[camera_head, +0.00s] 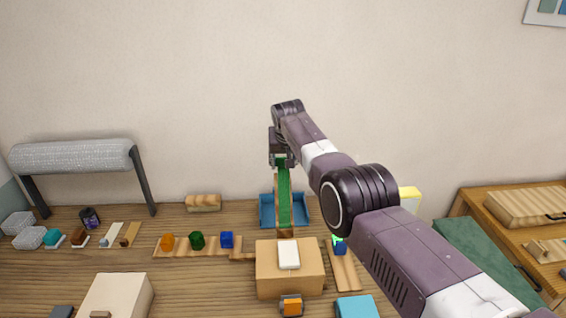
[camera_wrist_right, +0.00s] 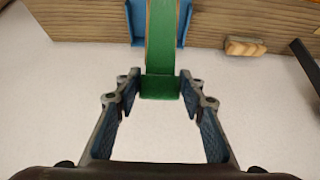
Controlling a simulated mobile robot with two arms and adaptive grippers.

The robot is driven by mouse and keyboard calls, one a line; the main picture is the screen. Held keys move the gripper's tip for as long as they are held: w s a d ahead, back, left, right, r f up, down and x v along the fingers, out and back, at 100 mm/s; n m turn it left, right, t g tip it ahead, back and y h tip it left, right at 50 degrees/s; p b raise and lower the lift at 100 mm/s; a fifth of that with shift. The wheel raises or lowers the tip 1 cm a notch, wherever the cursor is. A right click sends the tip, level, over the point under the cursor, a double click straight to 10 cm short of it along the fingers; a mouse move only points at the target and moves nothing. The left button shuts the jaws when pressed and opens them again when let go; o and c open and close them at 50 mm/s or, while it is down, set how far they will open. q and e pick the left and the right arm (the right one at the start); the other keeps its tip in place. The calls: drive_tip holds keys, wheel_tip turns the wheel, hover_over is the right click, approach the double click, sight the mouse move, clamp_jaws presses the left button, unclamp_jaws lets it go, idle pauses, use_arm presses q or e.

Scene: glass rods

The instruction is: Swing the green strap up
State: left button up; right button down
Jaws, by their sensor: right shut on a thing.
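The green strap (camera_head: 284,198) stands up as a long flat strip in the head view. Its upper end is at my right gripper (camera_head: 281,158), and its lower end is near the back edge of a cardboard-coloured box. In the right wrist view the strap (camera_wrist_right: 161,40) runs away from the camera, its squared end between the fingertips of my right gripper (camera_wrist_right: 161,88). The fingers are shut on that end. A tan strip shows along one edge of the strap. My left gripper is in neither view.
A blue tray (camera_head: 265,211) is behind the strap. The box (camera_head: 272,274) with a white block (camera_head: 288,254) is in front. Orange, green and blue pieces sit on a wooden strip to the left. A grey roll (camera_head: 72,157) stands on dark legs at far left.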

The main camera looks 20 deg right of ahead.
drive_tip(key=shift+w+d+r, duration=0.1)
drive_tip(key=shift+w+r, duration=0.2)
drive_tip(key=shift+r, duration=0.45)
drive_tip(key=c, duration=1.5)
unclamp_jaws()
drive_tip(key=shift+o, duration=1.3)
drive_tip(key=shift+s, duration=0.35)
drive_tip(key=shift+f, duration=0.25)
drive_tip(key=v, duration=1.2)
drive_tip(key=shift+s, duration=0.2)
drive_tip(key=shift+c, duration=0.6)
